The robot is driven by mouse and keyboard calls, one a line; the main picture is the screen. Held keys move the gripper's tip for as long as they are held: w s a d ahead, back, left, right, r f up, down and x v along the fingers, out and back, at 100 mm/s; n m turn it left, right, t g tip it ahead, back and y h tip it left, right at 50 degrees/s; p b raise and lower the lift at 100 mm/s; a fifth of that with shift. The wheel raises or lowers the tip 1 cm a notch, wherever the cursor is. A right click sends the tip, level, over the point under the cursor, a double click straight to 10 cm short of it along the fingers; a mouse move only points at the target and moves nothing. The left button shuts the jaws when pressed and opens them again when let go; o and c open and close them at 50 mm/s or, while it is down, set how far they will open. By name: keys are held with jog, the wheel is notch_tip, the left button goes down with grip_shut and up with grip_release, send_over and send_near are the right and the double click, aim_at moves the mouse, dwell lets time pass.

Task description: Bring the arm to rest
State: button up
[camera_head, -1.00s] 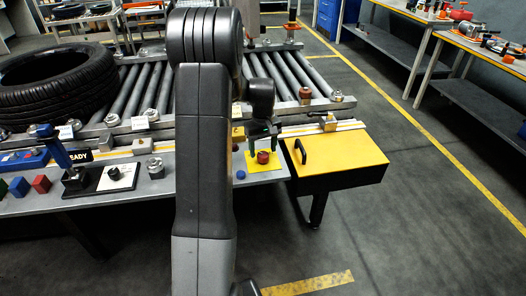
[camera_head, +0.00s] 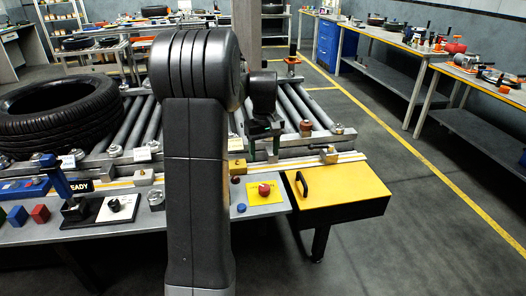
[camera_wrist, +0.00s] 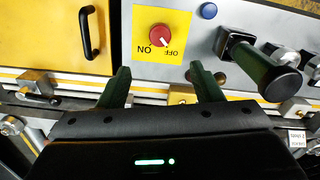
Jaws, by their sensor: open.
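My arm stands upright in the middle of the head view. My gripper (camera_head: 262,152) is open and empty, above the rear of the grey panel near the rollers. In the wrist view the two green fingers of my gripper (camera_wrist: 159,72) are spread apart with nothing between them. Past the fingertips is a red rotary knob (camera_wrist: 160,36) on a yellow plate (camera_wrist: 145,62) lettered ON and OFF. In the head view the red knob (camera_head: 264,190) on the panel is in front of the fingers and apart from them.
A yellow-topped box with a black handle (camera_head: 338,187) is right of the panel. A tyre (camera_head: 55,115) lies on the roller conveyor (camera_head: 290,105) at left. A black-topped green lever (camera_wrist: 265,75) rises near the right finger. Open floor (camera_head: 440,240) lies at right.

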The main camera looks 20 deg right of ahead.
aim_at(264, 187)
jog(key=shift+f, duration=0.1)
notch_tip(264, 187, down, 14)
jog(key=shift+r, duration=0.15)
dwell(0.3)
